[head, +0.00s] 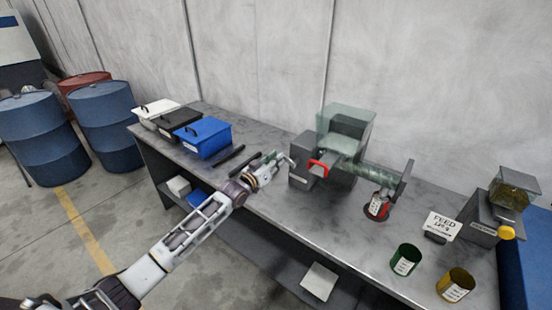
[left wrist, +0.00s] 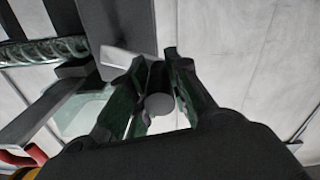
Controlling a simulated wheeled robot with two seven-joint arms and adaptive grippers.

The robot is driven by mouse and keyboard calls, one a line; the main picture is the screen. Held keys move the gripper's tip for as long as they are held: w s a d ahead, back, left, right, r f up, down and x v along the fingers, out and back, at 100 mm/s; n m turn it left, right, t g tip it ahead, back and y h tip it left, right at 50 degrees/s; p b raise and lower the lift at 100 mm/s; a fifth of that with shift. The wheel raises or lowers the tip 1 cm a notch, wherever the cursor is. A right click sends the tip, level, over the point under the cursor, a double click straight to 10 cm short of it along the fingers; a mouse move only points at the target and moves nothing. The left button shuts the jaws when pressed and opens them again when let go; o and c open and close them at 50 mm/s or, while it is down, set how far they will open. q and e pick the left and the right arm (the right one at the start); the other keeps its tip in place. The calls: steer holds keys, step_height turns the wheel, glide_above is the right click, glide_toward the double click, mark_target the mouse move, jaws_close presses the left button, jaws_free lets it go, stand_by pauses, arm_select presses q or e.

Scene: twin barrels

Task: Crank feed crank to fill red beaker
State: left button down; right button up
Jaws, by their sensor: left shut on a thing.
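The feed machine (head: 306,160) stands on the workbench, with a translucent hopper (head: 345,122) on top and a clear screw tube (head: 365,178) running right. The red beaker (head: 377,207), with a white label, stands below the tube's outer end. My left gripper (head: 272,168) is at the machine's left side. In the left wrist view its two fingers (left wrist: 158,85) are shut around the dark round crank handle (left wrist: 158,104), whose grey end faces the camera. A pale crank arm (left wrist: 122,57) shows beside it. The beaker's contents are too small to tell. My right gripper is out of view.
A red bar handle (head: 318,167) sits at the machine's front. Green (head: 406,260) and yellow (head: 456,286) beakers, a feed sign (head: 443,226) and a smaller hopper device (head: 482,218) stand right. Lidded boxes (head: 206,137) and dark bars (head: 229,156) lie left.

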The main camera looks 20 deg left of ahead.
arm_select(q)
steer(key=shift+a+f+n, duration=0.1)
steer(key=shift+f+n, duration=0.45)
steer(key=shift+n, duration=0.5)
steer(key=shift+f+n, duration=0.5)
steer(key=shift+n, duration=0.55)
steer(key=c, duration=1.3)
jaws_free()
steer(key=v, duration=1.2)
steer(key=shift+w, duration=0.1)
